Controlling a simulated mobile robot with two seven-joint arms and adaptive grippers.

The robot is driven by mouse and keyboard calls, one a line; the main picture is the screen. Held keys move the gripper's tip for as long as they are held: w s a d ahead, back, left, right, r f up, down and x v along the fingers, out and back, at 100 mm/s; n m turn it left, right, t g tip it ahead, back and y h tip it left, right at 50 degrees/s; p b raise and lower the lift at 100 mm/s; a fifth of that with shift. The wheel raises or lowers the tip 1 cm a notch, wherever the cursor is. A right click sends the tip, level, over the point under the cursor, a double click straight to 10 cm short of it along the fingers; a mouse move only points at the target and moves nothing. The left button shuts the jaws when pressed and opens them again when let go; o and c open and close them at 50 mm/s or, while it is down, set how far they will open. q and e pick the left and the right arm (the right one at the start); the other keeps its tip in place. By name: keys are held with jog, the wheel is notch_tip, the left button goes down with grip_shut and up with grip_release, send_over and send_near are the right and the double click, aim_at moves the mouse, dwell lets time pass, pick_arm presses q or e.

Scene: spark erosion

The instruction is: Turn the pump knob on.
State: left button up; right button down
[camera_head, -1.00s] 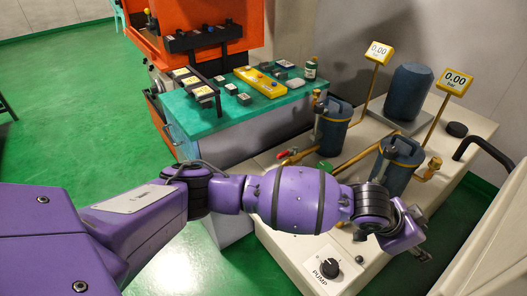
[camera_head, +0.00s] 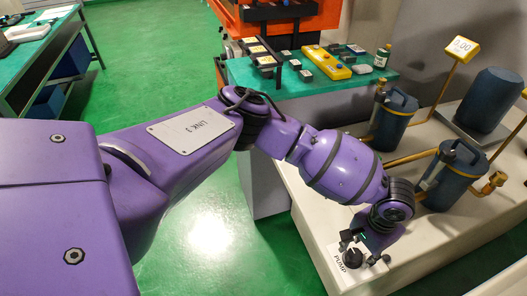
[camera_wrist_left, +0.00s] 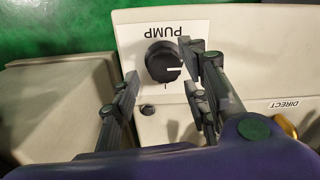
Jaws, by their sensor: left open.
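The black round pump knob (camera_wrist_left: 163,62) sits on a white PUMP label (camera_wrist_left: 196,28) on the pale bench. It also shows in the head view (camera_head: 352,259), partly covered by my gripper. In the wrist view the knob's white pointer line points right, and the label reads upside down. My left gripper (camera_wrist_left: 157,66) is open, with one finger on the left of the knob and the other on its right. The right finger looks very close to the knob; I cannot tell whether it touches. My left gripper also shows in the head view (camera_head: 357,243). My right gripper is not in view.
Blue canisters (camera_head: 452,176) with brass pipes stand on the bench (camera_head: 335,213) behind my wrist. A yellow gauge (camera_head: 462,48) rises on a post. A green-topped table (camera_head: 300,84) holds small blocks and a yellow bar. A DIRECT label (camera_wrist_left: 284,104) lies right of the gripper.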

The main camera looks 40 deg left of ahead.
aim_at(354, 257)
pick_arm(q)
jog(key=shift+s+f, duration=0.1)
jog(key=shift+f, duration=1.35)
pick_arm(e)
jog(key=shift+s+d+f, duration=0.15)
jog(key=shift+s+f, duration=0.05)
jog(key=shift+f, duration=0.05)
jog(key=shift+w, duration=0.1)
pick_arm(q)
jog(key=c, duration=1)
jog(key=shift+d+r, duration=0.1)
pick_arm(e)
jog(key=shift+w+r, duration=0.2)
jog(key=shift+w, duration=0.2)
